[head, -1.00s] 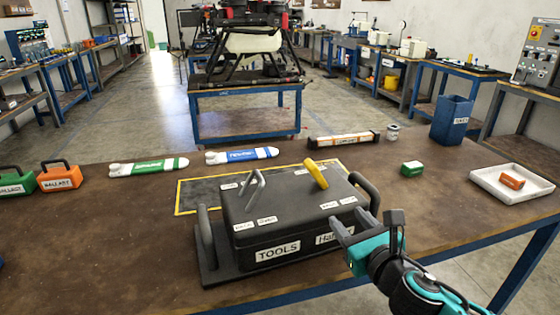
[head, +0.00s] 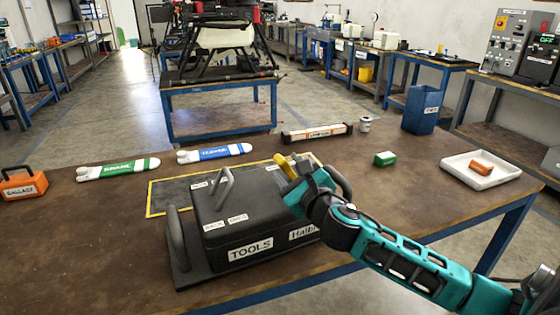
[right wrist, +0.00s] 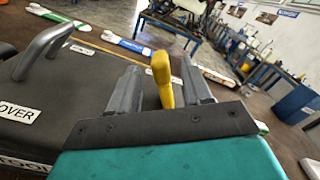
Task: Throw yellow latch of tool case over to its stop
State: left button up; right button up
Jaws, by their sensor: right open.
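The dark tool case (head: 215,222), labelled TOOLS, stands on the brown table in the head view. Its yellow latch (head: 286,166) rises from the right part of the lid, partly hidden by my right gripper (head: 291,178). In the right wrist view the yellow latch (right wrist: 162,75) stands between the two grey fingers of my open right gripper (right wrist: 160,85). I cannot tell whether either finger touches it. A grey handle (right wrist: 45,52) on the lid shows to the left. My left gripper is not in view.
An orange ballast block (head: 22,186) stands far left. A small green box (head: 385,159), a white tray (head: 482,171) and a blue bin (head: 421,110) are to the right.

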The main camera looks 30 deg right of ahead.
aim_at(284, 165)
jog(key=shift+w+d, duration=0.2)
jog(key=shift+w, duration=1)
jog(key=shift+w+d, duration=0.15)
jog(key=shift+w, duration=1)
jog(key=shift+c, duration=0.3)
grip_shut()
